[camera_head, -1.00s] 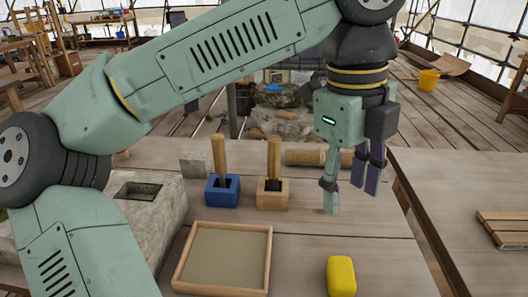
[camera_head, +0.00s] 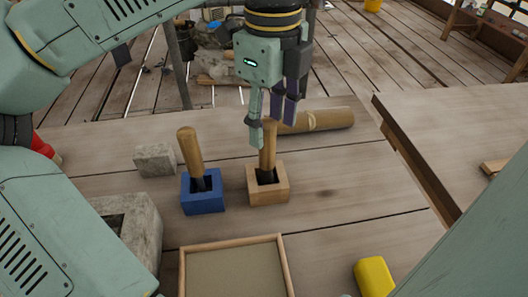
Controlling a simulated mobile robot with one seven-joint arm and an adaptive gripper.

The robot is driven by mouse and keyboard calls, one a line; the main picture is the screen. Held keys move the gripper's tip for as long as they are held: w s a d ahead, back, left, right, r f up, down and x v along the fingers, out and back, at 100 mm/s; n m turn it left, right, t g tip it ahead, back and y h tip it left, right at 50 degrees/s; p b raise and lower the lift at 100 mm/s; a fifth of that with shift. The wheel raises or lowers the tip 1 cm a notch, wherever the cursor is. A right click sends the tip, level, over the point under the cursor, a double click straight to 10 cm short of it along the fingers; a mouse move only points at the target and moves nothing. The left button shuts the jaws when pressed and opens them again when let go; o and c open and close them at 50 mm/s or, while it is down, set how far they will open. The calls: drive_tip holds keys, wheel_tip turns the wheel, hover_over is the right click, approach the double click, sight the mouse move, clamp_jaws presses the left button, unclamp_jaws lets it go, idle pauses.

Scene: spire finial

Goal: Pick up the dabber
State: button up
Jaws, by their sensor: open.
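Two upright wooden-handled tools stand in holders in the head view, and I cannot tell which is the dabber. One handle (camera_head: 190,151) leans slightly in a blue block (camera_head: 203,201). The other handle (camera_head: 267,158) stands in a light wooden block (camera_head: 268,193). Both lower ends are dark and partly hidden inside the blocks. My gripper (camera_head: 271,123) is open and points down at the top of the handle in the wooden block. One finger overlaps that handle in the picture. I cannot tell whether they touch.
A wooden roll (camera_head: 318,121) lies behind the wooden block. A small grey stone block (camera_head: 155,160) and a larger hollowed stone (camera_head: 135,228) are to the left. A shallow sand-coloured tray (camera_head: 284,262) and a yellow block (camera_head: 374,277) are in front. Table right of the holders is clear.

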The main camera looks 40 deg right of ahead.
sight(267, 147)
drive_tip(key=shift+w+f+p, duration=0.25)
drive_tip(key=shift+f+p, duration=0.2)
drive_tip(key=shift+f, duration=1.25)
drive_tip(key=shift+w+f+p, duration=0.2)
drive_tip(key=shift+f+p, duration=0.2)
drive_tip(key=shift+f, duration=1.25)
drive_tip(key=shift+c, duration=0.4)
clamp_jaws()
